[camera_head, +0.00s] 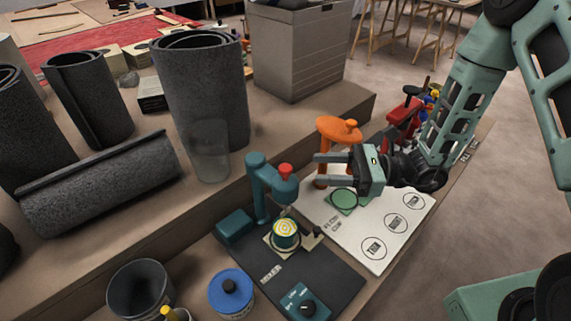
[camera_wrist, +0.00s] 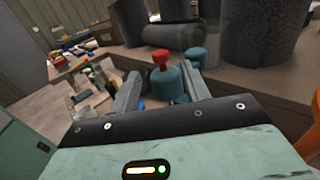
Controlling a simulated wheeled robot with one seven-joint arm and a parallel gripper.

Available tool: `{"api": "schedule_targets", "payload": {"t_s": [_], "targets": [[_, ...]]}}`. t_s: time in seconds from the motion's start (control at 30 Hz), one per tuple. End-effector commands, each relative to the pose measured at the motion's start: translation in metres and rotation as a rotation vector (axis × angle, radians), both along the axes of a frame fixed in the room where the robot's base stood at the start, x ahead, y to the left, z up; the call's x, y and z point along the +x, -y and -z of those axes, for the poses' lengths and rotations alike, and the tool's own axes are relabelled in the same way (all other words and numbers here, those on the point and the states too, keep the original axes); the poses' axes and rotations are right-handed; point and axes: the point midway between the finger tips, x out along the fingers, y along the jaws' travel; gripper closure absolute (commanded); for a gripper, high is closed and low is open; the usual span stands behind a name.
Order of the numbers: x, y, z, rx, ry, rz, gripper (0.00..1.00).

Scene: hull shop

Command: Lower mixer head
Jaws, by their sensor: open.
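The teal mixer (camera_head: 258,200) stands upright on a dark mat marked MIXER. Its head (camera_head: 286,188) is at the top of the column and carries a red knob (camera_head: 285,170). A cup with a yellow and white patterned top (camera_head: 285,232) sits below the head, with a gap between them. My gripper (camera_head: 318,169) is open and empty, to the right of the head and level with the knob, pointing at it. In the wrist view the knob (camera_wrist: 160,58) and head (camera_wrist: 170,84) show ahead between the fingers, apart from both.
An orange stand (camera_head: 337,130) is close behind my gripper. A white board (camera_head: 365,225) with printed circles lies to the right. A teal dial box (camera_head: 303,302), a blue-lidded tub (camera_head: 231,290) and a black bucket (camera_head: 140,288) are in front. Dark rolls (camera_head: 205,90) stand behind, left.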

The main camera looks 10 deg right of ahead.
Motion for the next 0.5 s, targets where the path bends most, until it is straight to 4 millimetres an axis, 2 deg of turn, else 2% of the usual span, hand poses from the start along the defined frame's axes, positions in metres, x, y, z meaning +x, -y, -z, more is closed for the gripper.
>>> {"api": "schedule_targets", "payload": {"t_s": [0.1, 0.3, 0.5], "targets": [[0.003, -0.027, -0.001, -0.001, 0.0, -0.006, 0.53], [0.009, -0.063, -0.001, 0.0, 0.0, -0.005, 0.53], [0.013, -0.083, 0.0, -0.001, 0.0, -0.002, 0.53]]}}
